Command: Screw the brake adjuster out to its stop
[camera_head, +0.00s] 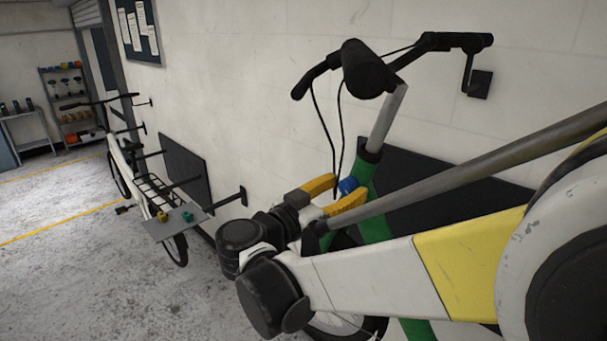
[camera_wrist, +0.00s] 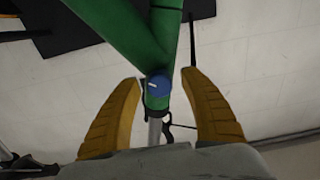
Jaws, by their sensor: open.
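The brake adjuster is a blue round knob (camera_head: 348,185) on the green frame (camera_head: 362,200) of the near bike, below the handlebar. In the wrist view the blue knob (camera_wrist: 158,86) has a short white mark on its face and sits between my two yellow fingers, in front of the green tube (camera_wrist: 125,30). My gripper (camera_head: 335,192) is open around the knob's line, with a clear gap on both sides in the wrist view (camera_wrist: 162,100). I cannot tell how far the fingertips are from the knob in depth.
Black handlebars (camera_head: 368,70) with cables hang above my gripper. A dark wall panel (camera_head: 430,180) is behind the frame. Left, another bike (camera_head: 140,165) stands by a small grey tray (camera_head: 160,230) bearing small coloured parts. Shelves (camera_head: 72,105) stand far left; the floor between is clear.

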